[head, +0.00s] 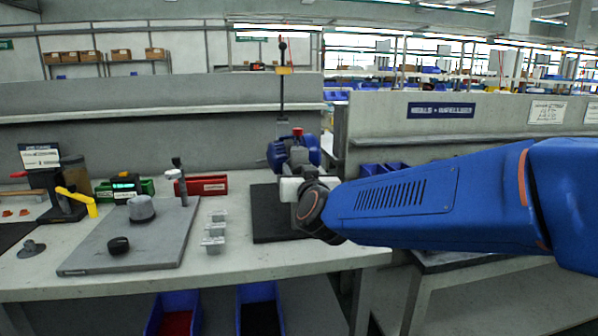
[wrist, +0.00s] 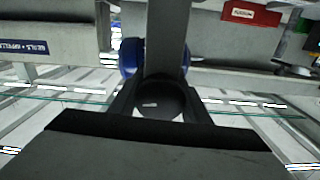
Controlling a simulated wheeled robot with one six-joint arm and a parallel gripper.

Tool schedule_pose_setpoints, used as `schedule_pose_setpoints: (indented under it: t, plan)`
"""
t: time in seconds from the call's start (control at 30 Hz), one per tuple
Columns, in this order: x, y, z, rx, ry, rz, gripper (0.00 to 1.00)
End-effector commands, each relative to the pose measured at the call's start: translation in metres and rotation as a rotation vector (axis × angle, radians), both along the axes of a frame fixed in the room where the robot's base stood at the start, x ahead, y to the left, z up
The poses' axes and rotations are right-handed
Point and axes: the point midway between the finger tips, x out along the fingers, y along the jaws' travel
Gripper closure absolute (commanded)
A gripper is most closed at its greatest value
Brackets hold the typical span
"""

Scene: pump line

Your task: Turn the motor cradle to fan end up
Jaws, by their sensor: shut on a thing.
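The blue motor (head: 308,148) of the motor cradle stands at the back of the bench, with a red part on its top. My gripper (head: 297,185) is in front of it, at the black mat, and hides its lower part. In the wrist view, blue motor parts (wrist: 130,55) show on both sides of a grey bar (wrist: 167,30). My gripper (wrist: 160,85) is shut on the motor cradle there. The exact contact is dark and partly hidden. I cannot tell which end of the motor is the fan end.
A black mat (head: 265,220) lies under the motor area. A pole (head: 282,90) rises behind it. To the left are small grey blocks (head: 214,232), a grey board (head: 100,250) with a dome-shaped part (head: 142,207), and a red bin (head: 205,185). Blue bins (head: 172,312) sit below the bench.

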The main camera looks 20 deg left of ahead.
Motion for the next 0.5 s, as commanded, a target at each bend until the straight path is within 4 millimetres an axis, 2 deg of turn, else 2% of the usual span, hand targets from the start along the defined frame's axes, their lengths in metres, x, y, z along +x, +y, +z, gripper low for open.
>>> schedule_pose_setpoints:
  t: [0.2, 0.5]
  plan:
    - [-0.0003, 0.0002, -0.0003, -0.092, -0.056, 0.000, 0.97]
    - [-0.0003, 0.0002, -0.0003, -0.103, -0.063, 0.000, 0.97]
